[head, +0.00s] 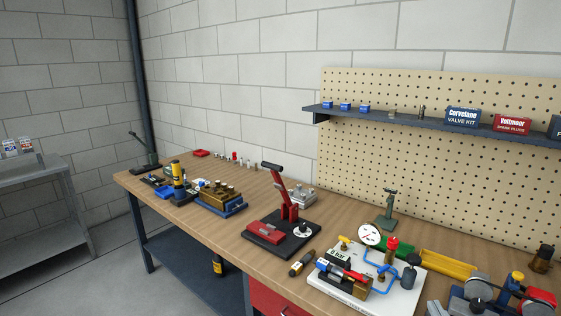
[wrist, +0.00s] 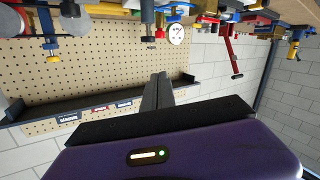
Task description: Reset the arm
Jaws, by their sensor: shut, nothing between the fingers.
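My gripper (wrist: 160,77) shows only in the wrist view. Its dark fingers are shut together with nothing between them. The purple wrist housing with a small lit strip fills the bottom of that view. The wrist picture is upside down, with the workbench along its top edge. The fingers stand out in front of the pegboard (wrist: 80,62), apart from the bench items. My arm and gripper do not show in the head view.
The wooden workbench (head: 222,229) holds a red lever press (head: 284,195), a white board (head: 335,287) with gauge and blue tubing, a yellow tray (head: 448,264) and several small fixtures. A dark shelf (head: 400,118) with boxes hangs on the pegboard. A grey side table (head: 40,176) stands left.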

